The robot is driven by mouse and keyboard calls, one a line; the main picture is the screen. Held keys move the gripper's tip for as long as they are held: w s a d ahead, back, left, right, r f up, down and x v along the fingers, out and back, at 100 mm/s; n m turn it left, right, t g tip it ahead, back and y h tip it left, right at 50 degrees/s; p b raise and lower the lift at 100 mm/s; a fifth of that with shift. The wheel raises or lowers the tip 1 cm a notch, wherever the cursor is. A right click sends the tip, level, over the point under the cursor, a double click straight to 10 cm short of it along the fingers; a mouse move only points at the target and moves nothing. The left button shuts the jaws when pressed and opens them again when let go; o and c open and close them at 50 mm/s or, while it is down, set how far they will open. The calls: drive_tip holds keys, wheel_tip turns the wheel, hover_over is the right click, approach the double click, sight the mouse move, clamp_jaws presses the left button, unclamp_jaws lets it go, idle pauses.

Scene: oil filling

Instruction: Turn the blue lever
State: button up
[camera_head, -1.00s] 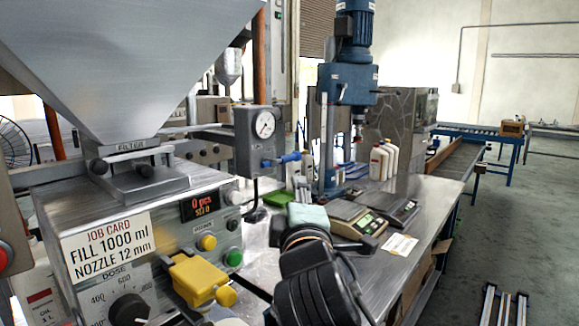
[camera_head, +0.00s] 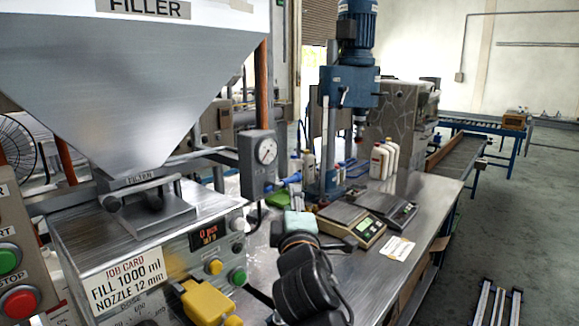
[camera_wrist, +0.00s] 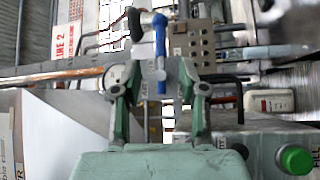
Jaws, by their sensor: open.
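The blue lever (camera_head: 291,179) sticks out beside the gauge box (camera_head: 259,163), at the right of the filler in the head view. In the wrist view the blue lever (camera_wrist: 160,52) is upright in the picture, between the fingers of my gripper (camera_wrist: 160,84) or beyond them. The fingers are open, one on each side of it. I see no contact, and the depth gap is hard to judge. In the head view the pale green body of my gripper (camera_head: 300,222) is below the lever, and its fingers are not clear.
The filler's hopper (camera_head: 140,85) fills the left. A yellow part (camera_head: 208,302) and a green button (camera_head: 238,276) are on its front. Scales (camera_head: 350,222), white bottles (camera_head: 383,160) and a blue drill press (camera_head: 350,85) stand on the bench to the right.

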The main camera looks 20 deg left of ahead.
sight(289, 180)
drive_tip(key=shift+r+p+x, duration=0.1)
drive_tip(key=shift+p+x, duration=1)
drive_tip(key=shift+p, duration=0.4)
drive_tip(key=shift+r+p+x, duration=0.15)
drive_tip(key=shift+p+x, duration=0.95)
drive_tip(key=shift+p, duration=0.35)
drive_tip(key=shift+f+x, duration=0.1)
drive_tip(key=shift+x, duration=1.25)
drive_tip(key=shift+f+x, duration=0.15)
drive_tip(key=shift+x, duration=1.15)
clamp_jaws()
